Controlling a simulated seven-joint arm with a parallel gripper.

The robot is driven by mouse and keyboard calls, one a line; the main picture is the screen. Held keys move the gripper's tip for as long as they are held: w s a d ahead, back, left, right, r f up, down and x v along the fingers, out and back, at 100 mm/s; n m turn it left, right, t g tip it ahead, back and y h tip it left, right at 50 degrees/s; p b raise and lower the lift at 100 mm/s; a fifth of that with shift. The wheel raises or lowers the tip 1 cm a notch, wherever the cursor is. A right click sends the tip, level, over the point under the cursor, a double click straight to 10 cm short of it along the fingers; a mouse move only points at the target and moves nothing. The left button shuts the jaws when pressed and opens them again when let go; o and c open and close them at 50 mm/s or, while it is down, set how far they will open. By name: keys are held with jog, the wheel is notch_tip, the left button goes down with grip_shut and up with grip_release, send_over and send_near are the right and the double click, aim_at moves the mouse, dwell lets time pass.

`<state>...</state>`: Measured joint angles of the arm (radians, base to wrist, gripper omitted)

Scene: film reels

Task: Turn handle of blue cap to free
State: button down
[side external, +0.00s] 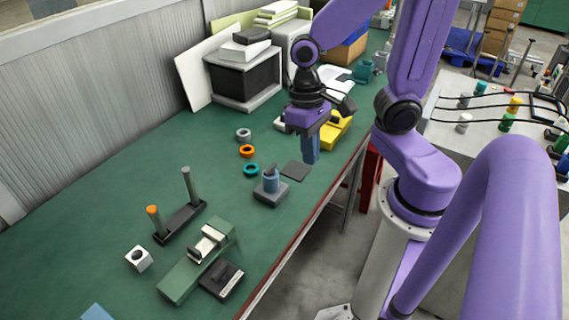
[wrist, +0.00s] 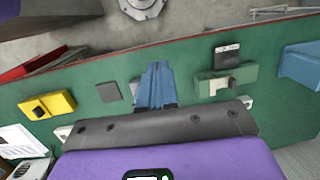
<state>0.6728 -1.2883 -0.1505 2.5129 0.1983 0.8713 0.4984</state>
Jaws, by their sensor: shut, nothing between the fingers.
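The blue cap (side external: 270,182) is a short upright cylinder on a square grey base, near the middle of the green bench in the side view. A small dark grey piece, seemingly its handle, stands up from its top. My gripper (side external: 311,157) hangs above the bench to the right of and beyond the cap, apart from it. Its blue fingers are together and empty, pointing down. In the wrist view, the fingers (wrist: 157,75) show close together, and I cannot make out the cap there.
A flat dark square (side external: 295,171) lies near my fingers. Teal (side external: 251,169), orange (side external: 247,151) and grey (side external: 243,134) rings lie left of it. A two-post stand (side external: 180,222), green block (side external: 184,276) and black box (side external: 221,279) stand nearer the camera. A yellow thing (side external: 335,132) is behind my gripper.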

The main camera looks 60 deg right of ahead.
jog(key=w+d+f+m+y, duration=0.2)
jog(key=w+m, duration=0.2)
jog(key=m, duration=0.7)
jog(key=m+t+y, duration=0.3)
jog(key=m+t, duration=0.2)
jog(key=m, duration=2.7)
send_near(270, 170)
jog(key=s+r, duration=0.3)
jog(key=s, duration=0.2)
jog(key=s+d+f+m+t+h, duration=0.1)
jog(key=s+d+f+m+t, duration=0.2)
jog(key=m, duration=0.9)
jog(key=x, duration=0.7)
jog(key=w+r+x, duration=0.1)
jog(key=x, duration=0.2)
jog(key=shift+w+a+f, duration=0.2)
jog(key=shift+a+f, duration=0.05)
jog(key=shift+f, duration=0.05)
jog(key=shift+w, duration=0.75)
